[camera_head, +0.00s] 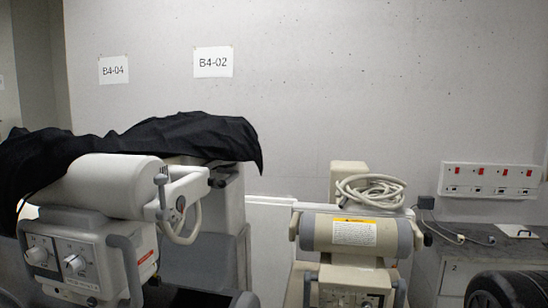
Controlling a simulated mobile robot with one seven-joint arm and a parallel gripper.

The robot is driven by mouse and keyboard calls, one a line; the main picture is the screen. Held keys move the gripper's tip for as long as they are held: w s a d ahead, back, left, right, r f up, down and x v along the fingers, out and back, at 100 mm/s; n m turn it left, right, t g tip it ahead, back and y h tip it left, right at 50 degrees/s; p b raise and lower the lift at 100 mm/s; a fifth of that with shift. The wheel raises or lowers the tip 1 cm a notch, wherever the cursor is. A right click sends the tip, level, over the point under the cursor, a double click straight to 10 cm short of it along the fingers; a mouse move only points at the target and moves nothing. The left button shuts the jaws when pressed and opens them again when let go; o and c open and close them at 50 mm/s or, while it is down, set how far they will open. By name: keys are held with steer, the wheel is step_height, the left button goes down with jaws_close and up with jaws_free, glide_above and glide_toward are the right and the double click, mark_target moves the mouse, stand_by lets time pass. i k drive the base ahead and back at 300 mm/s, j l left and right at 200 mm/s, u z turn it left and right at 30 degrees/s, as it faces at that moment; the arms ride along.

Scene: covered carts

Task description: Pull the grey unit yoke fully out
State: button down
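A pale grey unit (90,262) with two dials stands at the left, partly under a black cover. Its rounded grey head (105,185) lies on top. A light grey yoke-like arm (188,190) with a small lever and a curved handle sits at the head's right end, close against it. I cannot tell from this view how far the yoke is drawn out. My gripper is not in view, and nothing is seen touching the yoke.
The black cover (190,135) drapes over the grey unit and the column behind it. A beige unit (352,235) with a coiled cable (370,190) stands right of centre. A counter (480,240) is at the right. A dark ribbed shape (505,290) fills the lower right corner.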

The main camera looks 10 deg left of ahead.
mark_target(191, 183)
steer(key=u, duration=1.15)
steer(key=i+l+u, duration=0.15)
steer(key=u, duration=0.25)
steer(key=i+l+u, duration=0.1)
steer(key=l+u, duration=0.35)
steer(key=u, duration=0.3)
steer(key=l+z, duration=0.1)
steer(key=i+l, duration=0.05)
steer(key=l, duration=0.05)
